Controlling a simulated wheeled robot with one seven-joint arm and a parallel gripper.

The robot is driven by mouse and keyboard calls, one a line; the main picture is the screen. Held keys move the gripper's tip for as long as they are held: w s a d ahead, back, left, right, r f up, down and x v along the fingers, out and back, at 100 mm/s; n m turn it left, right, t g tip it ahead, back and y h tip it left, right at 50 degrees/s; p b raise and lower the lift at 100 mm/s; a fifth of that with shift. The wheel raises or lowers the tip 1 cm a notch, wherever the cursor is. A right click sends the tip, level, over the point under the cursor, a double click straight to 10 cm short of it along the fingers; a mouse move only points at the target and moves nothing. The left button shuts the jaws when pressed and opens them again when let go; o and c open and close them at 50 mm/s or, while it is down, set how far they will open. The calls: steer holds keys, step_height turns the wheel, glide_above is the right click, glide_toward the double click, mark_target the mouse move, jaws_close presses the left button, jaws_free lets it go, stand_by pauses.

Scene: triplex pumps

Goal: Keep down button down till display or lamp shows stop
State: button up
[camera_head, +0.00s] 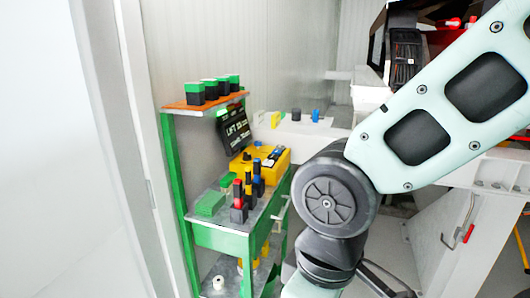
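A black panel (236,130) with light lettering stands tilted behind a yellow box (272,172) on the green bench; the lettering seems to begin with "LIFT", and the rest is too small to read. A bright green spot (224,112) shows at the panel's top edge. The yellow box has small dark and blue parts on top; I cannot tell which, if any, is the down button. No readable stop sign or lamp shows. My arm crosses the right side and runs out at the bottom edge; my gripper is out of view.
The green bench (222,240) carries red, yellow and blue-topped dark items (240,200) and a green block (210,203). Green-topped dark boxes (212,90) stand on the upper shelf. A wall closes the left side. Grey machinery (445,240) stands right, partly behind my arm.

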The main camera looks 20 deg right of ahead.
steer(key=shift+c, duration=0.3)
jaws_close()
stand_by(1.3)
